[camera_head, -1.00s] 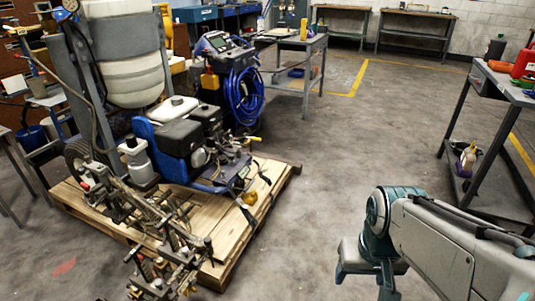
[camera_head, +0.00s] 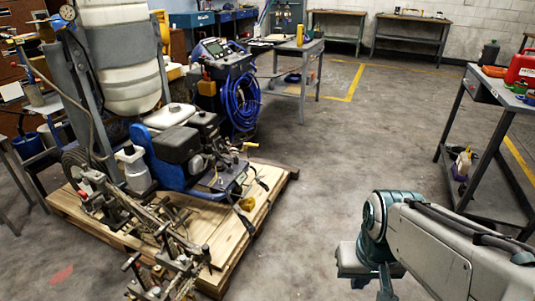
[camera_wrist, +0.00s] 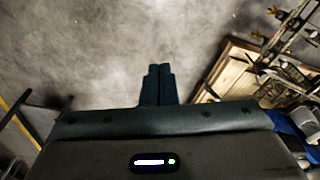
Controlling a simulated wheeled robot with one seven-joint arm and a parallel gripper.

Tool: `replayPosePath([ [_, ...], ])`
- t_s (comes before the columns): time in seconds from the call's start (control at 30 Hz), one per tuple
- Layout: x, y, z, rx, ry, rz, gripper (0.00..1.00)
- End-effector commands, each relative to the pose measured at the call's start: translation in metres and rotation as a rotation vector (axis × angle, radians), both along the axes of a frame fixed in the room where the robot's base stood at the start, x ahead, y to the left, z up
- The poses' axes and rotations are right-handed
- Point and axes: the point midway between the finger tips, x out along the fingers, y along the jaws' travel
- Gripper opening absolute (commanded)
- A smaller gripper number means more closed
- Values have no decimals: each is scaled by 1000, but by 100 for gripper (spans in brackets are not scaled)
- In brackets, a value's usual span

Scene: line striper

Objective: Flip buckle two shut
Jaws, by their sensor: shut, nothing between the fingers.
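The line striper (camera_head: 176,145), with a black engine and blue frame, stands on a wooden pallet (camera_head: 262,212) at the left of the head view. Dark straps (camera_head: 246,217) run down at its right side onto the pallet. I cannot make out which part is buckle two or whether it is open; any buckles are too small to tell. My gripper (camera_wrist: 157,70) is shut and empty in the wrist view, above bare floor and apart from the pallet, whose edge (camera_wrist: 231,82) shows at the right there. In the head view my fingers do not show.
A grey workbench (camera_head: 505,105) with a red can (camera_head: 523,68) stands at the right. A blue-hosed machine (camera_head: 238,100) and a grey table (camera_head: 290,46) are behind the striper. Concrete floor (camera_head: 340,150) between pallet and bench is clear.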

Motion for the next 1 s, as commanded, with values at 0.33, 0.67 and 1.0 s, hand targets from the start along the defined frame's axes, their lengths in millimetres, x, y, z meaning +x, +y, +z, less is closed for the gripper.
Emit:
replayPosePath([
  [0.33, 0, 3, 107, -7, -43, 1, 0],
  [0.67, 0, 4, 185, -1, -95, -14, 0],
  [1.0, 0, 3, 186, 3, -102, -19, 0],
])
